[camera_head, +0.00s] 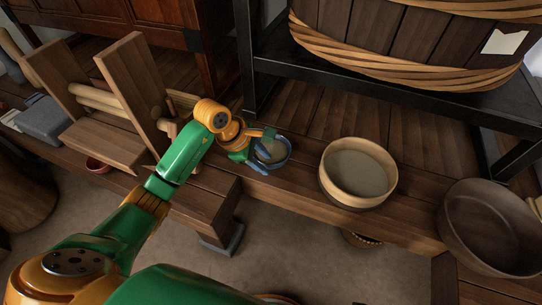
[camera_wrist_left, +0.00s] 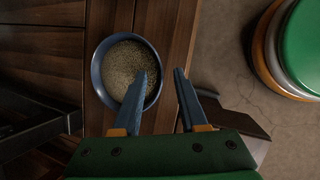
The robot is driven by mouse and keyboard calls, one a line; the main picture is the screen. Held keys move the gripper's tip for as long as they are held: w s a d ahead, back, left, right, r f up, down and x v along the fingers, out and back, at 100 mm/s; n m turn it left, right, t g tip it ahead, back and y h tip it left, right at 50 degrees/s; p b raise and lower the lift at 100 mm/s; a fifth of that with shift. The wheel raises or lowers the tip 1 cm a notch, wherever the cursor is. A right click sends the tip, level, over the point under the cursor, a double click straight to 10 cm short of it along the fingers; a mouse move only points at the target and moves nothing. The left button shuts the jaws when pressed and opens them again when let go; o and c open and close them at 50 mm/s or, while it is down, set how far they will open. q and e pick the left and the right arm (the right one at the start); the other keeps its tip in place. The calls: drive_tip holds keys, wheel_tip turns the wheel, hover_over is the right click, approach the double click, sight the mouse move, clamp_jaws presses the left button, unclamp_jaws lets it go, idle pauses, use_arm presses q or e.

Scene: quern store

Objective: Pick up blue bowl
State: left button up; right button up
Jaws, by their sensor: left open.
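The blue bowl (camera_head: 289,154) sits on the wooden bench, with pale grain-like contents inside. It also shows in the left wrist view (camera_wrist_left: 97,72), upright, left of centre. My left gripper (camera_head: 263,150) is at the bowl, and its fingers partly hide it in the head view. In the left wrist view the gripper (camera_wrist_left: 160,74) is open and empty. One finger overlaps the bowl's inside and the other lies outside its rim, so the near rim runs between them. I cannot tell whether either finger touches the bowl. My right gripper is not in view.
A round wooden-rimmed sieve or tub (camera_head: 330,190) stands right of the bowl. A large brown basin (camera_head: 465,235) is at the far right. A black metal rack (camera_head: 400,100) holding a big wooden tub (camera_head: 400,35) rises behind. A wooden frame (camera_head: 130,85) stands on the left.

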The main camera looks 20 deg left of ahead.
use_arm(q)
drive_tip(key=shift+x, duration=1)
drive_tip(key=shift+w+d+f, duration=0.1)
drive_tip(key=shift+f, duration=0.15)
clamp_jaws()
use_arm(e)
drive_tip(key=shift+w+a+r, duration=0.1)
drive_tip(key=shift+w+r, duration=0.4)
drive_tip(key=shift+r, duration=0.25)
